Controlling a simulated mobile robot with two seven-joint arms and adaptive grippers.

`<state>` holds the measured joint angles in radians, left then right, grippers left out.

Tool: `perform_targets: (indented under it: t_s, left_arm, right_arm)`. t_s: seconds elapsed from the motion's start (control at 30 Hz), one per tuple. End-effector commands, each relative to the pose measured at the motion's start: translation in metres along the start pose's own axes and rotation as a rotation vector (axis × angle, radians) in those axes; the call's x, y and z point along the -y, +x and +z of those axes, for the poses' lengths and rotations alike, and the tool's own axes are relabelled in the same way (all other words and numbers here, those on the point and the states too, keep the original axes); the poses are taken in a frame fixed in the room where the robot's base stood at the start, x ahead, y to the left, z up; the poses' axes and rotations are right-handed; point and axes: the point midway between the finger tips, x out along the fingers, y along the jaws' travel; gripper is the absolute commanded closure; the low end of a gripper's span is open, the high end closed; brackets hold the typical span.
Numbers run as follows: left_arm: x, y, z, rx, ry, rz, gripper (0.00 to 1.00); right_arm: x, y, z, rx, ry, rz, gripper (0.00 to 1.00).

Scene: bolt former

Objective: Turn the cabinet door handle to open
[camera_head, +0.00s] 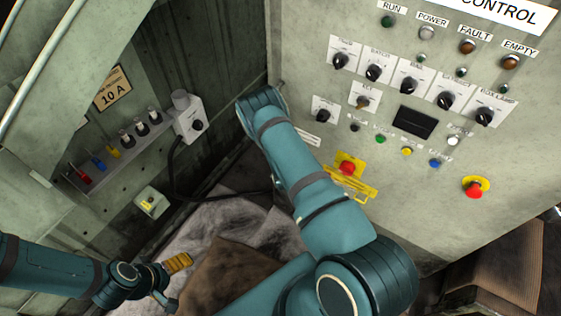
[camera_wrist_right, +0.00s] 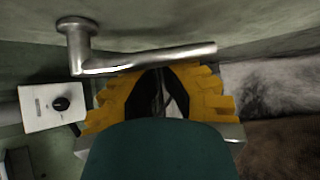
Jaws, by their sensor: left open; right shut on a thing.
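The silver lever handle (camera_wrist_right: 150,60) shows in the right wrist view. Its round mount is at the upper left, on a grey-green door surface (camera_wrist_right: 200,20), and its bar runs to the right, nearly level. My right gripper (camera_wrist_right: 160,76) has its yellow fingers at the bar and is shut on it; the exact contact is partly hidden. In the head view my right arm reaches up the middle, and its gripper and the handle are not visible. My left gripper (camera_head: 172,279) is open and apart from everything, low at the left in the head view.
A grey control panel (camera_head: 310,110) with knobs, buttons and red stops fills the right in the head view. A small switch box (camera_head: 189,121) with a cable and a row of coloured terminals are at the left. A brown box (camera_head: 503,262) stands at the lower right.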

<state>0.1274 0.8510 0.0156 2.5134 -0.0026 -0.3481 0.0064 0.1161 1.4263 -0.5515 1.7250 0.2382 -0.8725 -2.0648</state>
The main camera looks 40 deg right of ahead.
Motion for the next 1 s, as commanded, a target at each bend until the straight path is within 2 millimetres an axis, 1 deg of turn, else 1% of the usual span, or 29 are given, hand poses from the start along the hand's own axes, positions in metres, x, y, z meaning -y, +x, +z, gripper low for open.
perform_targets:
  t_s: [0.3, 0.6, 1.0]
  left_arm:
    - [0.004, 0.009, 0.000, -0.003, 0.001, 0.000, 0.12]
    - [0.005, 0.013, -0.001, -0.006, 0.002, 0.000, 0.12]
    - [0.005, 0.014, -0.002, -0.006, 0.002, 0.000, 0.12]
  right_arm:
    - [0.001, -0.013, 0.011, 0.002, -0.198, -0.222, 1.00]
    - [0.000, -0.024, 0.020, 0.001, -0.334, -0.389, 1.00]
    - [-0.001, -0.031, 0.026, 0.000, -0.331, -0.392, 1.00]
